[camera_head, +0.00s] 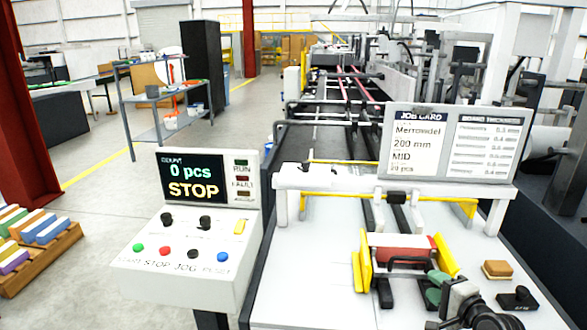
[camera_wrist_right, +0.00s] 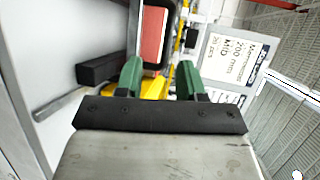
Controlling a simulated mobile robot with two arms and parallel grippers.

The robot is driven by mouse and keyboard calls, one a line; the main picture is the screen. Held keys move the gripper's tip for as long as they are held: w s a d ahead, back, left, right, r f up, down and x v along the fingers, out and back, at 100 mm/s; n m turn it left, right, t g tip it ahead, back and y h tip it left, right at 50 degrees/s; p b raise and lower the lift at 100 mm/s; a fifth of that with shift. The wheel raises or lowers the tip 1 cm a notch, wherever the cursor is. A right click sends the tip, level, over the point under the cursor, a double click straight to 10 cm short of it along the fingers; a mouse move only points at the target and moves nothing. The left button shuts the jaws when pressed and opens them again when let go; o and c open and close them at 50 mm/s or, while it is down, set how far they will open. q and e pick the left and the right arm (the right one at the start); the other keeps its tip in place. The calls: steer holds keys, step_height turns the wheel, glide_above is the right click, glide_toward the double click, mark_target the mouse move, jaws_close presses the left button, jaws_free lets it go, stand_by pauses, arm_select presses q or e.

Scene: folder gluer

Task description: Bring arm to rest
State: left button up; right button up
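My right gripper (camera_head: 436,284) is in the lower right of the head view, just in front of the feeder. Its two green fingers stand apart in the right wrist view (camera_wrist_right: 160,78), with nothing clearly held between them. Beyond the fingertips is a red block (camera_wrist_right: 155,35) with a dark handle; in the head view the red block (camera_head: 400,246) sits between yellow side guides (camera_head: 364,258). I cannot tell whether a finger touches the handle. My left gripper is not in view.
The control panel (camera_head: 190,235) at left reads "0 pcs STOP". A job card (camera_head: 450,143) stands above the feeder. A small orange-brown block (camera_head: 497,269) and a black knobbed piece (camera_head: 518,298) lie at right on the white table (camera_head: 310,285). Floor at left is partly clear.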

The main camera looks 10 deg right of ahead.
steer(key=s+a+f+n+g, duration=0.6)
steer(key=s+a+f+n, duration=0.4)
steer(key=s+a, duration=0.35)
steer(key=s+a+n+g+h, duration=0.1)
steer(key=s+a+n+g, duration=0.25)
steer(key=s, duration=0.55)
steer(key=s+a+n+g+h, duration=0.25)
steer(key=s+n, duration=0.25)
steer(key=s, duration=0.4)
step_height(320, 180, down, 25)
steer(key=g, duration=0.1)
steer(key=s+d+f+g, duration=0.1)
steer(key=s+d+f, duration=0.2)
steer(key=s+f, duration=1.3)
steer(key=shift+s+d+f+y, duration=0.15)
steer(key=shift+s+f+y, duration=0.15)
steer(key=shift+f, duration=0.25)
